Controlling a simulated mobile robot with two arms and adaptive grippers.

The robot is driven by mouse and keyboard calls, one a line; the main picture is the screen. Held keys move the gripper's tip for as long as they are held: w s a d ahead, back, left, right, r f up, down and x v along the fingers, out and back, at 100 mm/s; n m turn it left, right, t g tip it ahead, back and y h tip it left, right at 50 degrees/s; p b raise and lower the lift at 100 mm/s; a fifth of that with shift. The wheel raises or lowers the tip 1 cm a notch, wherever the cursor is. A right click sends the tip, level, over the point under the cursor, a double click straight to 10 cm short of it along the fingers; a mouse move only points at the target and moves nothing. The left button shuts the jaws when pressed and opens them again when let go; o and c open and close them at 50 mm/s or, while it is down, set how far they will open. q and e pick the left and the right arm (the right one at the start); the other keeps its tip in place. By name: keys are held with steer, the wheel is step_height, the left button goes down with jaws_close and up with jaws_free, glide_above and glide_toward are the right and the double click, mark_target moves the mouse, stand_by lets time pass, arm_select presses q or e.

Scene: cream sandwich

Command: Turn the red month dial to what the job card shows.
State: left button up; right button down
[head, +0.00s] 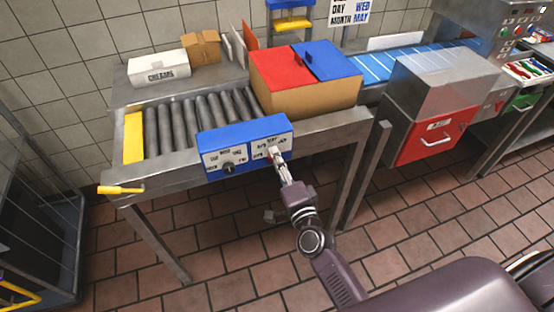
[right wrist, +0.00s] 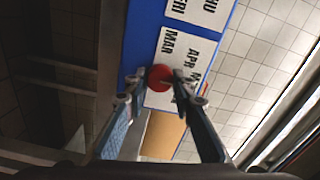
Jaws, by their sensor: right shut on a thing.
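The blue dial box (head: 244,134) is fixed to the front of the roller conveyor and has two white dial faces. The left face carries a black dial (head: 228,168). My right gripper (head: 275,153) is at the right face and hides its dial in the head view. In the right wrist view the red month dial (right wrist: 160,84) sits between my fingertips, which are shut on it. Labels MAR and APR show by it; where its pointer stands is unclear. The job card (head: 352,12) reads DAY WED, MONTH MAY. My left gripper is not in view.
A carton with red and blue flaps (head: 305,98) stands on the conveyor behind the box. A yellow handle (head: 121,189) sticks out at the conveyor's left end. A white CREAMS box (head: 158,70) is at the back.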

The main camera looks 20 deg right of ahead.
steer(key=c, duration=1.6)
jaws_free()
steer(key=s, duration=1.2)
steer(key=shift+d, duration=0.25)
steer(key=shift+f, duration=0.1)
steer(key=s+f+n+g, duration=0.3)
steer(key=s+f, duration=0.1)
steer(key=f, duration=0.7)
steer(key=s+a+f+n+g+y, duration=0.1)
steer(key=s+f+n+g, duration=0.25)
steer(key=f, duration=0.75)
steer(key=s+f+n+g, duration=0.2)
steer(key=s+f+n, duration=0.2)
steer(key=f, duration=0.8)
steer(key=s+d+f+n+g, duration=0.2)
steer(key=s+f, duration=0.3)
steer(key=s, duration=0.4)
steer(key=s+d+f+n+g+h, duration=0.1)
steer(key=s+d+f+n+g, duration=0.1)
steer(key=s+f, duration=0.4)
steer(key=s+d+f+n+g, duration=0.2)
steer(key=s+f+n+g, duration=0.1)
steer(key=s, duration=0.8)
step_height(320, 180, down, 3)
steer(key=shift+s+d+r+g+h, duration=0.15)
steer(key=shift+s+d+g+h, duration=0.15)
steer(key=shift+g, duration=0.45)
